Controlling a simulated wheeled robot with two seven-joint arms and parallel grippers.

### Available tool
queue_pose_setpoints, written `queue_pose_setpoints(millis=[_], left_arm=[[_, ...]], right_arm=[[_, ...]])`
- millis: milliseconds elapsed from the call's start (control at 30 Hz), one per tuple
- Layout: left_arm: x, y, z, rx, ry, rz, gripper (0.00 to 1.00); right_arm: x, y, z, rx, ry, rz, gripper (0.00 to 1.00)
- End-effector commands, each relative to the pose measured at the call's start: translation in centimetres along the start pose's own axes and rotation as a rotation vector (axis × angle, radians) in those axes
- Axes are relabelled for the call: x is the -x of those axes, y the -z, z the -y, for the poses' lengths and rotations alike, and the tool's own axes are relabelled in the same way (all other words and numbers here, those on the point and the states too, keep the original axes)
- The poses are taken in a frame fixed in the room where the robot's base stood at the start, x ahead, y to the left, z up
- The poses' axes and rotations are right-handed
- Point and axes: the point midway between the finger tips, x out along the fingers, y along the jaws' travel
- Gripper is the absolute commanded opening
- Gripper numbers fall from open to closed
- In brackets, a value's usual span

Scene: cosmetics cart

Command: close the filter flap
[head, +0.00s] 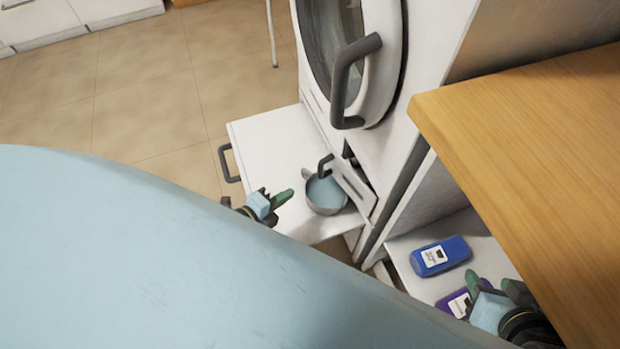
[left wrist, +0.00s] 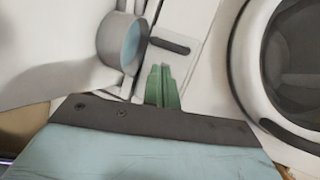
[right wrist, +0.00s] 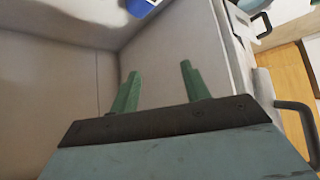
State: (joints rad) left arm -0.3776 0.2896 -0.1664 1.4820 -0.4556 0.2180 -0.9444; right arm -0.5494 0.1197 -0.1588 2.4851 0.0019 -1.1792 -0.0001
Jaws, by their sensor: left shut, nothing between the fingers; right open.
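The filter flap (head: 353,190) is a small white panel with a dark handle, low on the front of the white washing machine. In the head view it stands tilted out, with a dark gap behind it. It also shows in the left wrist view (left wrist: 176,66), just beyond my fingertips. My left gripper (head: 284,196) is shut and empty, left of the flap, apart from it in the head view. Its green fingers also show in the left wrist view (left wrist: 161,70). My right gripper (head: 490,284) is open and empty, at the low shelf on the right.
A grey pan (head: 326,194) with blue liquid stands beside the flap on a white pulled-out drawer (head: 270,140). The round machine door (head: 385,65) is above. A blue bottle (head: 440,256) and purple bottle (head: 456,303) lie on the shelf, below a wooden top (head: 530,130).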

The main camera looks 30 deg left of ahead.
Motion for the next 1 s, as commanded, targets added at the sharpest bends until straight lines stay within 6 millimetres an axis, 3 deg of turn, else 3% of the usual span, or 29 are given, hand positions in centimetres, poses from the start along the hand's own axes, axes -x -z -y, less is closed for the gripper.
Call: queue_pose_setpoints(millis=[267, 600, 1000], left_arm=[[-3.1, 0.0, 0.0, 0.000, 0.002, -0.001, 0.00], [-6.5, 0.0, 0.3, 0.000, 0.004, -0.001, 0.00], [-9.0, 0.1, 1.2, 0.000, 0.001, -0.001, 0.00]], right_arm=[[-0.2, 4.8, 1.0, 0.005, 0.024, -0.276, 0.47], [1.6, 10.2, 2.1, 0.004, 0.054, -0.608, 0.47], [4.1, 13.6, 2.9, -0.002, 0.076, -0.856, 0.47]])
